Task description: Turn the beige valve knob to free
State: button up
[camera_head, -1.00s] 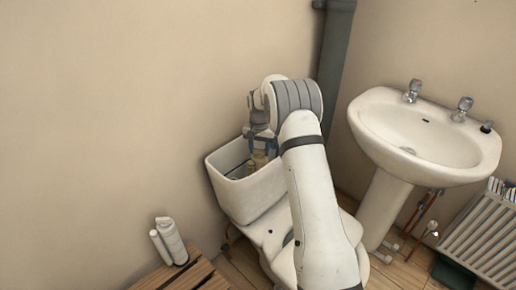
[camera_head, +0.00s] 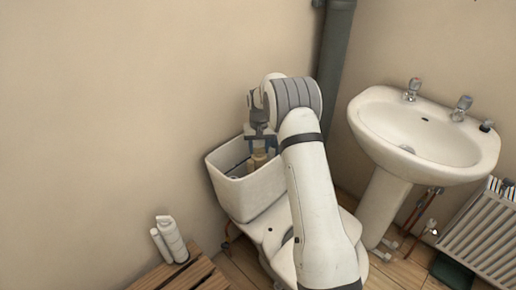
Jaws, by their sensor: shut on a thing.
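The beige valve knob (camera_head: 259,157) stands inside the open white toilet cistern (camera_head: 246,194). My gripper (camera_head: 260,146) points down into the cistern from above and is shut on the top of the knob. Its dark fingers are seen nearly edge-on, so the exact contact is small and hard to make out. My arm comes in from the lower right and hides the right part of the cistern. The knob's lower part is partly hidden by the cistern's front wall.
A white washbasin (camera_head: 424,137) with two taps stands at the right, beside a grey vertical pipe (camera_head: 336,60). A radiator (camera_head: 486,232) is at the far right.

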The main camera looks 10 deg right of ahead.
jog(key=o, duration=1)
jog(key=shift+r, duration=0.15)
notch_tip(320, 180, up, 8)
jog(key=shift+f+p, duration=0.2)
jog(key=shift+p, duration=0.1)
